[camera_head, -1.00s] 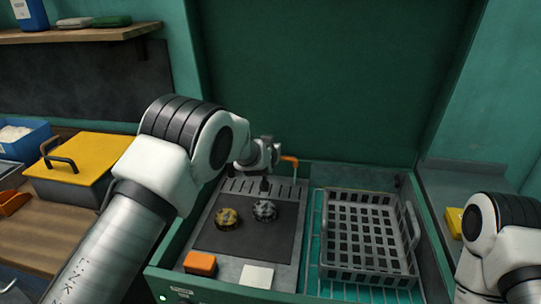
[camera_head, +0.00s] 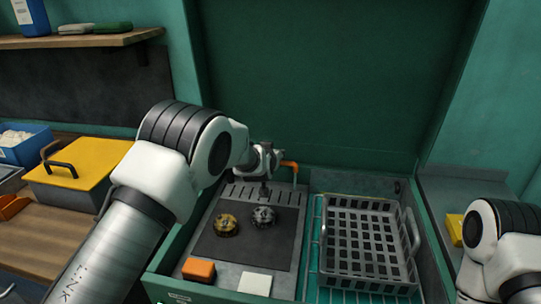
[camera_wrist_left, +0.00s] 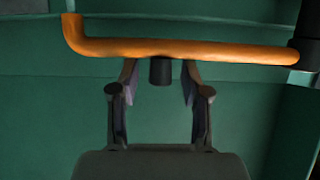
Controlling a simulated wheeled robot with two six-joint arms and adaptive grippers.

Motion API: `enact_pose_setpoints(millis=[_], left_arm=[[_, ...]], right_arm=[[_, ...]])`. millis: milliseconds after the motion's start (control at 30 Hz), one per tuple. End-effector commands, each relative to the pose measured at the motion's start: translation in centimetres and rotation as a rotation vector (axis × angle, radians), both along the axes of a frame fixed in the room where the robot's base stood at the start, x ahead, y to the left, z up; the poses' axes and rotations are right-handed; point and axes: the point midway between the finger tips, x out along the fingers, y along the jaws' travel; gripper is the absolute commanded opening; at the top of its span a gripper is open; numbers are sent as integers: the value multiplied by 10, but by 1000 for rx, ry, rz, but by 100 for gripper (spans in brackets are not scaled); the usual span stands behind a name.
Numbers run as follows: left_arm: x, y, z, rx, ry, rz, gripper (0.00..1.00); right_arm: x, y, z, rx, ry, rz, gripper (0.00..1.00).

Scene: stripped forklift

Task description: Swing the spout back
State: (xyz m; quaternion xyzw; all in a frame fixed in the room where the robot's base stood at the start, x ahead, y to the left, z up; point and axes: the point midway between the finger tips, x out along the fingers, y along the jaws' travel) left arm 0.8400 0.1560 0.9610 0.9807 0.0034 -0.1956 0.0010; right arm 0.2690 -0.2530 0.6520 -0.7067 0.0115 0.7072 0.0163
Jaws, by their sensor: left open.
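The orange spout (camera_head: 291,166) stands at the back of the washer's left side, partly hidden behind my left wrist. In the left wrist view the orange pipe (camera_wrist_left: 190,50) runs across the top, bent at its left end and meeting a dark post at the right. A short dark stub (camera_wrist_left: 160,71) hangs from the pipe between my fingertips. My left gripper (camera_wrist_left: 160,80) is open, one finger on each side of the stub, with gaps visible. Contact with the pipe cannot be told. My right arm shows at the right edge; its gripper is out of view.
Two gear-like parts (camera_head: 263,217) sit on the dark mat. An orange block (camera_head: 199,269) and a white block (camera_head: 255,283) lie at the front. A grey wire basket (camera_head: 411,277) fills the right side. The green raised lid (camera_head: 320,80) stands behind.

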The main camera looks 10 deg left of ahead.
Motion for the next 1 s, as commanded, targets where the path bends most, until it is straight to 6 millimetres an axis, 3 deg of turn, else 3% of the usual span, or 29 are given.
enact_pose_setpoints(millis=[500,1000], left_arm=[[-99,-2,42,3,0,-2,47],[-107,-2,44,1,1,-1,47]], right_arm=[[0,0,0,0,0,0,40],[0,0,0,0,0,0,40]])
